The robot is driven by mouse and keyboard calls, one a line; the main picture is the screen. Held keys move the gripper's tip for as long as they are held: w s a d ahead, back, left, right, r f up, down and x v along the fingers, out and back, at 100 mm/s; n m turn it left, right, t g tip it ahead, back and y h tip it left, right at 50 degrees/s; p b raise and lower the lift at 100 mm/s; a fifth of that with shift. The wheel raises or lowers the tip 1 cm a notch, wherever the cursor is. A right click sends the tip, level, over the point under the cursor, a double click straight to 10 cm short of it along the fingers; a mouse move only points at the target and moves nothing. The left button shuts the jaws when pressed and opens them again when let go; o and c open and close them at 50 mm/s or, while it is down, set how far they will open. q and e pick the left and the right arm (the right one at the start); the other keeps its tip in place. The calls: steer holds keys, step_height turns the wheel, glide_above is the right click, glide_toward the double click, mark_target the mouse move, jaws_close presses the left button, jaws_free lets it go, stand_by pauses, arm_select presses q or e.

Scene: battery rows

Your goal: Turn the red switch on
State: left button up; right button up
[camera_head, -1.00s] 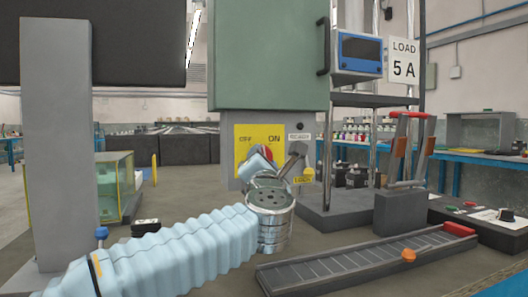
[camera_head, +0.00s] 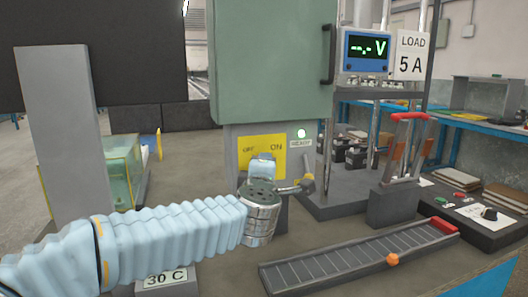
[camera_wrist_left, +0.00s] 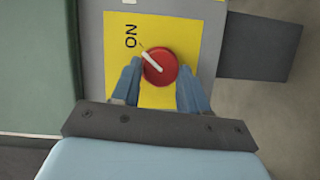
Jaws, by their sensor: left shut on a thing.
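The red switch (camera_wrist_left: 158,67) is a round knob with a white pointer on a yellow plate (camera_wrist_left: 180,30). In the left wrist view its pointer slants toward the printed ON. My left gripper (camera_wrist_left: 160,78) has one finger on each side of the knob and is shut on it. In the head view my left gripper (camera_head: 263,168) is in front of the yellow plate (camera_head: 250,142) and hides the knob. My right gripper is not in view.
A green-grey cabinet (camera_head: 270,65) stands above the switch panel. A small lamp (camera_head: 301,133) glows pale green. A meter (camera_head: 366,51) shows dashes and V. A dark ribbed track (camera_head: 330,262) lies in front at right, with an orange knob (camera_head: 392,259).

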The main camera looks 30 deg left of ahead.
arm_select(q)
steer(key=shift+m+p, duration=0.6)
steer(key=shift+p, duration=0.2)
steer(key=o, duration=1.1)
steer(key=shift+d, duration=0.1)
steer(key=shift+c, duration=0.2)
steer(key=v, duration=1.3)
steer(key=shift+s+d+r, duration=0.2)
steer(key=shift+s+r, duration=0.05)
steer(key=shift+r, duration=0.05)
